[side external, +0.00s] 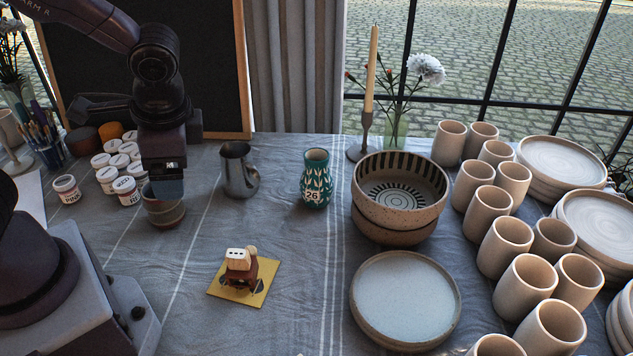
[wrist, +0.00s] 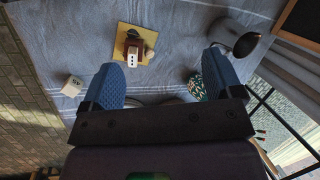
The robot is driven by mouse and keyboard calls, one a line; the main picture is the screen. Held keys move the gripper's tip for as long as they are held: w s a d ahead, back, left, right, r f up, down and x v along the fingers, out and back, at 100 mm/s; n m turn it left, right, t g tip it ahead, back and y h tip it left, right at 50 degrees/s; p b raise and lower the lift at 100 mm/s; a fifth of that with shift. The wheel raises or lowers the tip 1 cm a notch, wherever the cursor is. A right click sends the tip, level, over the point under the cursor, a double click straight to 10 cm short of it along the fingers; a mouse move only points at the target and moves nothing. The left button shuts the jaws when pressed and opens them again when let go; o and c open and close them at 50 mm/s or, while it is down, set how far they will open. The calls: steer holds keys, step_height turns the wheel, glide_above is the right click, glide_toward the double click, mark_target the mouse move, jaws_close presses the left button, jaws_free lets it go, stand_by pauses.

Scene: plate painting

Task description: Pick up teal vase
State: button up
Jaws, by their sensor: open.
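In the wrist view the teal vase (wrist: 196,88) shows only partly, behind the right-hand finger. My gripper (side external: 167,188) is at the left in the side view, over or in front of a small cup, well left of the vase. In the wrist view my gripper (wrist: 163,68) is open, its two blue fingers wide apart with nothing between them.
A metal pitcher (side external: 239,170) stands between my gripper and the vase. Stacked bowls (side external: 405,225) stand close right of the vase. The small cup (side external: 163,208) is under my gripper. A figurine (side external: 240,268) sits on a yellow card in front. Cloth before the vase is clear.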

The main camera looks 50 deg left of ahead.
steer(key=w+a+f+m+y, duration=0.4)
steer(key=a+m+y, duration=0.1)
steer(key=y, duration=0.1)
steer(key=m+t+h, duration=0.3)
steer(key=m+t, duration=1.4)
steer(key=m, duration=0.5)
glide_above(311, 163)
steer(key=v, duration=0.5)
step_height(311, 163, down, 3)
step_height(311, 163, down, 7)
steer(key=shift+w+r, duration=0.1)
steer(key=shift+r, duration=0.1)
steer(key=shift+w+a+f+y, duration=0.1)
steer(key=shift+w+a+y, duration=0.05)
steer(key=shift+w, duration=0.25)
steer(key=shift+w+a+f+y, duration=0.15)
steer(key=shift+w+a, duration=0.05)
steer(key=shift+w, duration=0.2)
steer(key=shift+x, duration=2.9)
steer(key=shift+d, duration=0.1)
steer(key=c, duration=1.5)
steer(key=shift+r, duration=0.1)
